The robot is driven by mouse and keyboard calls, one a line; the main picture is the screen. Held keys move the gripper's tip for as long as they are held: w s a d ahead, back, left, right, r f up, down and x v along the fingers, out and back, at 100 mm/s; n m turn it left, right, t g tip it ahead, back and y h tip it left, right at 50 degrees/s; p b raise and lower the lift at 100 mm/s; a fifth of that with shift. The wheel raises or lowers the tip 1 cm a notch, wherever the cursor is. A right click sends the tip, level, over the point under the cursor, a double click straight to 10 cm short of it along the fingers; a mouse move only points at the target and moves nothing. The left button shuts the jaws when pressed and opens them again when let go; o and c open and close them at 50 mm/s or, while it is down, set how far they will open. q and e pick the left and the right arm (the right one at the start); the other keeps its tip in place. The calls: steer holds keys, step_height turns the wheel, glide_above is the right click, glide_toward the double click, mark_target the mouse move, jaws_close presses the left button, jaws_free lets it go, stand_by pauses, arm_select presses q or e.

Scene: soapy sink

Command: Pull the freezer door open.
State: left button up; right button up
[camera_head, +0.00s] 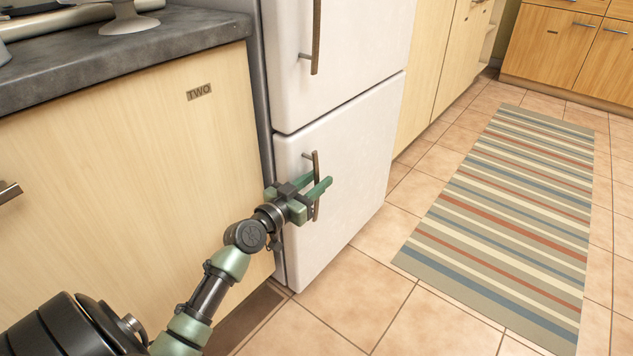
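The white fridge stands left of centre in the head view, with an upper door (360,50) and a lower door (355,165). I take the lower one for the freezer door; it looks shut. Its thin upright bronze handle (316,160) is near the door's left edge. My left gripper (321,178) is at this handle, its green fingers pointing right. The fingers are apart, with the bar seeming to run between them; the near finger crosses in front of it. I cannot tell whether they touch it. My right gripper is not in view.
A wooden cabinet (130,180) marked "TWO" under a dark countertop (190,32) stands close left of the fridge. The upper door has its own handle (316,35). Tiled floor (350,295) lies clear before the fridge; a flat striped rug (510,215) lies to the right.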

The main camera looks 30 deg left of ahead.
arm_select(q)
jaws_close()
stand_by(1.4)
